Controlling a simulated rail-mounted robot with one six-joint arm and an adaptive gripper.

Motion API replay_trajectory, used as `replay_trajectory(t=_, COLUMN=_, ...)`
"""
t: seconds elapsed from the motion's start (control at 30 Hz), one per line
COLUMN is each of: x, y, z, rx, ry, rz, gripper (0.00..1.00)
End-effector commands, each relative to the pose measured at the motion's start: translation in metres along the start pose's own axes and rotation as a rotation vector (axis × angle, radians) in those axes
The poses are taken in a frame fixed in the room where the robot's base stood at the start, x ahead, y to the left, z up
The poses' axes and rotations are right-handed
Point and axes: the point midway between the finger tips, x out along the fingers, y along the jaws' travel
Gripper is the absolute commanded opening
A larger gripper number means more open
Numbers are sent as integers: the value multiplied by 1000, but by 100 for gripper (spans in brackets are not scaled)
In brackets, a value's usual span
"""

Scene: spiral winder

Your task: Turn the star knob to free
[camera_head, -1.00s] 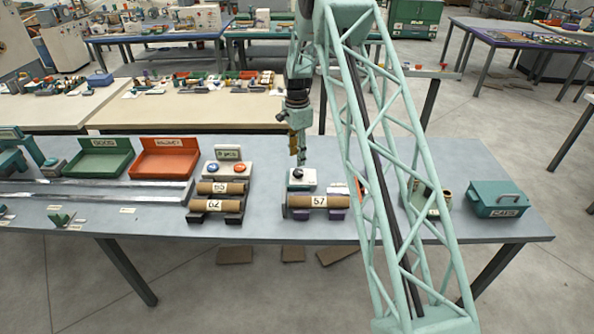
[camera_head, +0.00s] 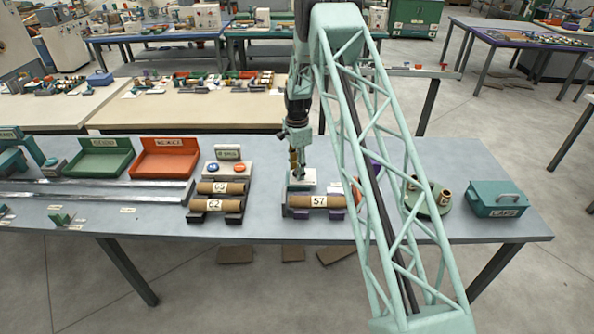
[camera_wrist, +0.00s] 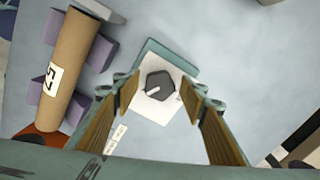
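The star knob (camera_wrist: 159,86) is a dark, many-sided knob with a white pointer bar, on a white plate over a teal base. In the wrist view the pointer aims to the lower left. My gripper (camera_wrist: 155,99) is open, with one brown-padded finger on each side of the knob and visible gaps between. In the head view my gripper (camera_head: 298,172) points down over the white plate (camera_head: 303,184) and hides the knob. Small labels (camera_wrist: 117,138) beside the plate are too blurred to read.
A brown tube marked 57 (camera_head: 318,201) lies in purple cradles just in front of the plate. Tubes 60 and 62 (camera_head: 215,205) rest on a rack to the left. A teal box (camera_head: 496,199) stands at the right. Bare tabletop lies beyond the knob.

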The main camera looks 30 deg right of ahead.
Motion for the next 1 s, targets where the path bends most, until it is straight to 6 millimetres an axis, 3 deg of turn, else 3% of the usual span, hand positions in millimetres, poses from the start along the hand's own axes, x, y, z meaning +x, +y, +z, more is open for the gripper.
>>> replay_trajectory(t=0.17, x=0, y=0, z=0, rx=0, ry=0, rz=0, gripper=39)
replay_trajectory(t=0.43, x=0, y=0, z=0, rx=0, ry=0, rz=0, gripper=15)
replay_trajectory(t=1.0, x=1, y=0, z=0, rx=-91, ry=0, rz=0, gripper=15)
